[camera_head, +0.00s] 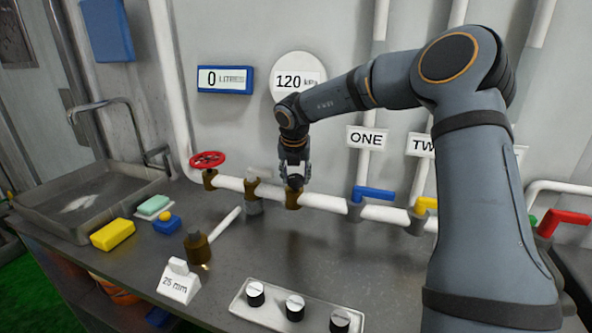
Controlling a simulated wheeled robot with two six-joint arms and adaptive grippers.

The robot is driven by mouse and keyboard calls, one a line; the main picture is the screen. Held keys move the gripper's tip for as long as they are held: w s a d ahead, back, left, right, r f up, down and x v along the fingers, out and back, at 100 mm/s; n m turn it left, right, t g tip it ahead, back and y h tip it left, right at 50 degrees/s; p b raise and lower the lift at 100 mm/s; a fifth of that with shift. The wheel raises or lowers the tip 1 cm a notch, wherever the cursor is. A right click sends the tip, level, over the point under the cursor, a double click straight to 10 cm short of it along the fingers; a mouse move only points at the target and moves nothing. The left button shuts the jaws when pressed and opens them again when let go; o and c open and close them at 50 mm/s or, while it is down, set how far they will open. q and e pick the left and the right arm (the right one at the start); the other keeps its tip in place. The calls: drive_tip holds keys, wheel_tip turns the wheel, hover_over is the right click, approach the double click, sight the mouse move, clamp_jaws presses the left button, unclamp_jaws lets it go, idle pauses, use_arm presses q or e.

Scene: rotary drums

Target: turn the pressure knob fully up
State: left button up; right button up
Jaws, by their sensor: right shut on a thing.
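My right gripper (294,179) reaches down from above onto a brass fitting (293,200) on the white pipe, below the round gauge (290,80) reading 120 kPa. It is shut on the pressure knob on top of this fitting. The fingers hide the knob, so its turn angle cannot be seen. My left gripper is not in view.
A red handwheel (207,160) and a grey fitting (253,190) stand left of the gripper on the pipe. A blue lever (374,193) is to the right under the ONE sign (366,138). A panel (270,314) with three dials lies in front.

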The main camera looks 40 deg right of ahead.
drive_tip(key=shift+m+p, duration=0.45)
drive_tip(key=shift+m, duration=0.05)
drive_tip(key=shift+f, duration=0.1)
drive_tip(key=o, duration=1.1)
drive_tip(key=shift+o, duration=0.2)
